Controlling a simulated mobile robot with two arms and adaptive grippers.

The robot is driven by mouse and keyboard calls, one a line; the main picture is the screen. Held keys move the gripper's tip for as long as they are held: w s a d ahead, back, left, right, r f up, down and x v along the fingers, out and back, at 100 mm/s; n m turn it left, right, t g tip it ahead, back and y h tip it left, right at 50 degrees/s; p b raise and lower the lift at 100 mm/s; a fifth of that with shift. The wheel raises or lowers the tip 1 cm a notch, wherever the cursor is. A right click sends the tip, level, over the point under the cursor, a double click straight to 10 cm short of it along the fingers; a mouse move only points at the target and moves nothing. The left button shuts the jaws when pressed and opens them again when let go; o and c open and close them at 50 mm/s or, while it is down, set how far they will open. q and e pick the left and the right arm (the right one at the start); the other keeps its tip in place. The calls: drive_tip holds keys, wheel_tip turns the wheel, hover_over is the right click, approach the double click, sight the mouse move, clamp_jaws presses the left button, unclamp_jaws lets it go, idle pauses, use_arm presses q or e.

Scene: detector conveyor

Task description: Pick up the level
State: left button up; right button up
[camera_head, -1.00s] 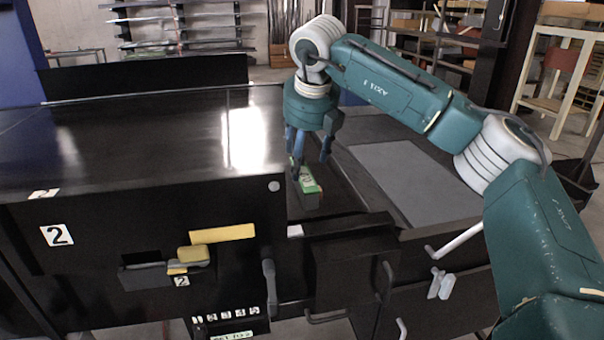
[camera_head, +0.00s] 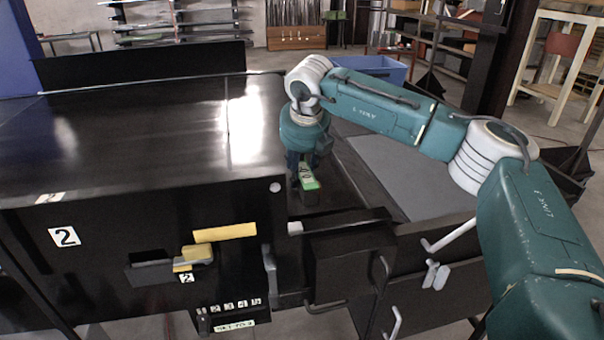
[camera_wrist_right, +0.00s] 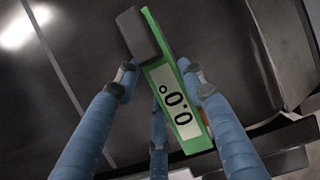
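The level (camera_head: 309,182) is a green bar with a pale display and a dark grey end block. It lies on the dark conveyor surface, to the right of the large black housing. In the right wrist view the level (camera_wrist_right: 174,92) shows "0.0°" on its display and lies between my blue fingers. My right gripper (camera_wrist_right: 157,80) is open, with fingertips on both sides of the level and a visible gap on the left side. In the head view my right gripper (camera_head: 306,160) is low over the level's far end, its fingertips partly hidden. My left gripper is out of view.
The black housing (camera_head: 140,140) with a shiny top fills the left. A grey flat panel (camera_head: 410,175) lies right of the level. A black box with handles (camera_head: 350,265) stands in front. A blue bin (camera_head: 372,68) and shelves are in the background.

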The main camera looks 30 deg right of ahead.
clamp_jaws()
drive_tip(key=shift+w+r, duration=0.1)
drive_tip(key=shift+r+b, duration=0.3)
drive_tip(key=shift+r, duration=0.25)
wheel_tip(320, 180, up, 19)
drive_tip(key=b, duration=0.3)
